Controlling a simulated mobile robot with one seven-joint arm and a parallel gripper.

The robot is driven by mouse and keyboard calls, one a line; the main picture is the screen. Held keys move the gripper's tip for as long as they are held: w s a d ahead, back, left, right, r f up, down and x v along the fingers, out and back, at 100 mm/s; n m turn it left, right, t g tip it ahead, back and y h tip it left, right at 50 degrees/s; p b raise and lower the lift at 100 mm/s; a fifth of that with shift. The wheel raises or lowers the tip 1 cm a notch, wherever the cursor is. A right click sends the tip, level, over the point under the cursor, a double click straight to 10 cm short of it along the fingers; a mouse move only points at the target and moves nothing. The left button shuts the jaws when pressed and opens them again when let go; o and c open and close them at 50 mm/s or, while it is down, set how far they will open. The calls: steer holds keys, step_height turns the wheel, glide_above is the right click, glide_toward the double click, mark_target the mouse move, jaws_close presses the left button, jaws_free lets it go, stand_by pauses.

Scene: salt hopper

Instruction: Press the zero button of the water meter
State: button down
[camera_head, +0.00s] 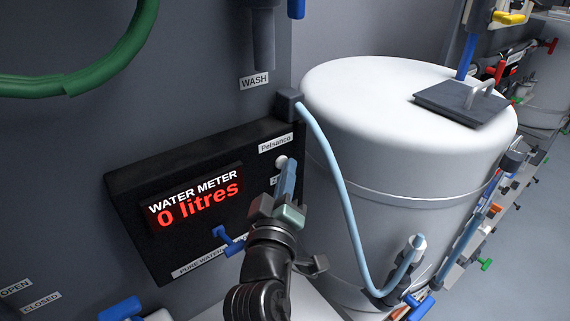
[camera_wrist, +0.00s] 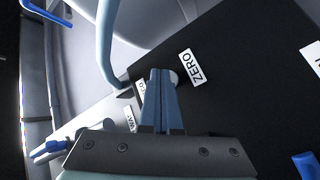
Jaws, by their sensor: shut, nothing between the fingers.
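The black water meter box (camera_head: 125,205) is on the grey wall, and its display (camera_head: 196,203) reads "0 litres" in red. A pale round button (camera_head: 281,162) is at the box's upper right. In the wrist view the button (camera_wrist: 174,77) sits beside the ZERO label (camera_wrist: 193,67), partly hidden by my fingertips. My gripper (camera_head: 289,166) is shut and empty, its blue fingers at the button. In the wrist view the fingertips (camera_wrist: 160,71) overlap the button's edge; I cannot tell whether they touch it.
A light blue hose (camera_head: 336,180) runs from beside the box down the tank's front. A blue tap (camera_head: 228,240) sits below the display. A green hose (camera_head: 100,75) hangs upper left.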

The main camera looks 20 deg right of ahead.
steer(key=shift+s+d+p, duration=0.25)
steer(key=shift+s+p, duration=0.15)
steer(key=shift+s, duration=0.5)
steer(key=shift+s+d+p, duration=0.3)
steer(key=shift+s+p, duration=0.1)
steer(key=shift+s, duration=0.4)
steer(key=shift+s+d+p, duration=0.3)
steer(key=shift+s+p, duration=0.1)
steer(key=shift+s, duration=0.35)
steer(key=shift+s+d+p, duration=0.3)
steer(key=shift+s+p, duration=0.1)
steer(key=shift+s, duration=0.4)
steer(key=a+r+m+t+y+b, duration=0.1)
steer(key=a+r+m+t+b, duration=0.2)
steer(key=r, duration=0.5)
steer(key=a+r+t+y+b, duration=0.15)
steer(key=a+r, duration=0.25)
steer(key=r, duration=0.5)
steer(key=s+a+r+t+y+b, duration=0.1)
steer(key=s+a+r+t+y, duration=0.1)
steer(key=r, duration=0.5)
steer(key=s+a+r+m+t+y+b, duration=0.1)
steer(key=s+a+r+t+y+b, duration=0.1)
steer(key=s+a+r, duration=0.4)
steer(key=shift+s+a+r+m+t+y, duration=0.35)
steer(key=shift+s+r+t+y, duration=0.45)
steer(key=shift+s+t, duration=0.25)
